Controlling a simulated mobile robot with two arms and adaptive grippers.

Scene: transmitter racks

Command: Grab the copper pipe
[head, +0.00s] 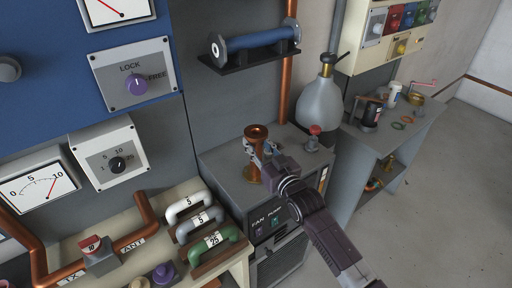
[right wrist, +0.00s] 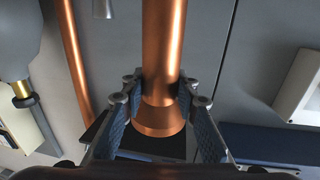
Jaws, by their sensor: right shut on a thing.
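The copper pipe (head: 256,132) is a short upright tube with a flared top, over the grey cabinet marked FAN and PUMP (head: 230,160). My right gripper (head: 262,150) reaches it from the lower right and is shut on it just below the flared end. In the right wrist view the pipe (right wrist: 161,45) runs between the two fingers of my right gripper (right wrist: 160,85), with its flared end near the palm. I cannot tell whether the pipe's lower end touches the cabinet top. My left gripper is not in view.
A red-knobbed valve (head: 314,137) and a grey flask (head: 325,102) stand right of the pipe. A thin vertical copper pipe (head: 287,75) runs behind it, with a blue cylinder (head: 258,41) on a shelf above. Coloured handles (head: 208,241) stand at the front left.

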